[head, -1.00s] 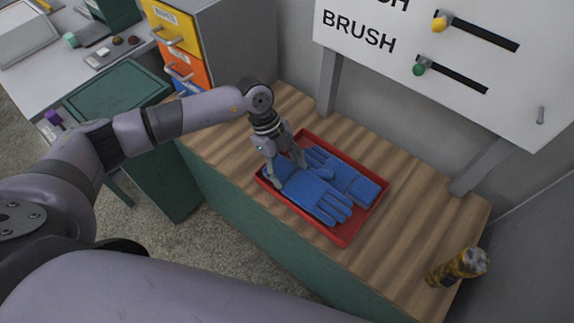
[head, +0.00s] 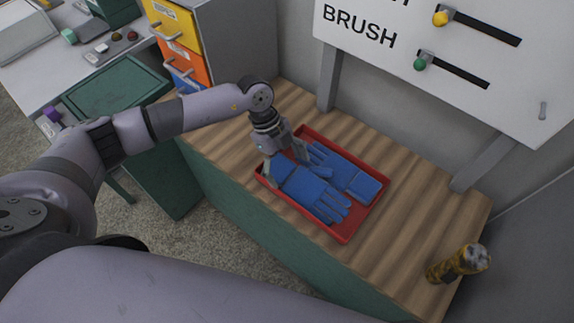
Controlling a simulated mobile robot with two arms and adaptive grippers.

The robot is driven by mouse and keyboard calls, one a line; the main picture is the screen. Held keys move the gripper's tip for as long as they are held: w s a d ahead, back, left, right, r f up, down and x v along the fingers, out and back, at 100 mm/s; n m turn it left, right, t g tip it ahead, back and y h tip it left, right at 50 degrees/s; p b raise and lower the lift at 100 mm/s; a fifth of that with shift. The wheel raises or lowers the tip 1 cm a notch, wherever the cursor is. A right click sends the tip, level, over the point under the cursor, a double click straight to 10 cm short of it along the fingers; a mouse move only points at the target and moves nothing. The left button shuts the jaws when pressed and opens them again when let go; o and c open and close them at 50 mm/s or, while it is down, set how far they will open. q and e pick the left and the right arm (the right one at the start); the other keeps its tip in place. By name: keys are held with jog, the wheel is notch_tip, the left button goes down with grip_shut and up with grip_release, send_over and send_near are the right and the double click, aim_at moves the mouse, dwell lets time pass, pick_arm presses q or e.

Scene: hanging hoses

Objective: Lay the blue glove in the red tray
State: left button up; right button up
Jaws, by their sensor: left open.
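Two blue gloves lie side by side in the red tray (head: 345,238) on the wooden counter. The nearer blue glove (head: 312,192) lies with its cuff towards my left gripper and its fingers towards the lower right. The farther blue glove (head: 350,176) lies beside it with its fingers towards the upper left. My left gripper (head: 286,172) is open at the tray's left end, its fingers spread at the nearer glove's cuff. I cannot tell whether the fingers touch the glove. My right gripper is not in the view.
A white board (head: 450,60) with sliders stands on posts behind the counter. A drawer cabinet (head: 235,45) is at the back left.

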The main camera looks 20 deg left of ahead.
pick_arm(q)
jog(key=v, duration=1.2)
